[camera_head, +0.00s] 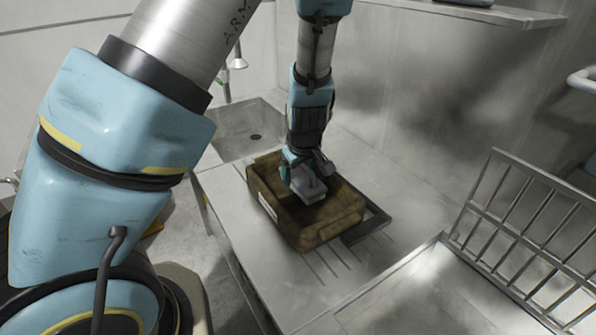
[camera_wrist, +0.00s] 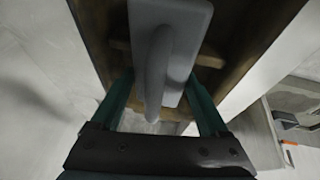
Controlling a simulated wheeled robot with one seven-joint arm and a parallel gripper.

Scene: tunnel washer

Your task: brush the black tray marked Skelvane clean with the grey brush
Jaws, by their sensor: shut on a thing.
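A deep tray (camera_head: 345,212), coated in brown dirt, sits on the metal counter. A pale label (camera_head: 267,207) is on its left side, too small to read. My gripper (camera_head: 303,172) is over the tray and shut on the handle of the grey brush (camera_head: 310,188). The brush is low, within the tray's outline; whether its bristles touch the floor is hidden. In the wrist view the brush (camera_wrist: 172,40) has a flat grey back and a loop handle between my teal fingers (camera_wrist: 160,105). The brown tray (camera_wrist: 245,35) shows behind it.
A dark flat frame (camera_head: 372,228) lies on the counter against the tray's right side. A sink (camera_head: 240,125) is behind left. A metal rack (camera_head: 520,240) stands at the right. The front counter (camera_head: 290,285) is clear, with slots near the tray.

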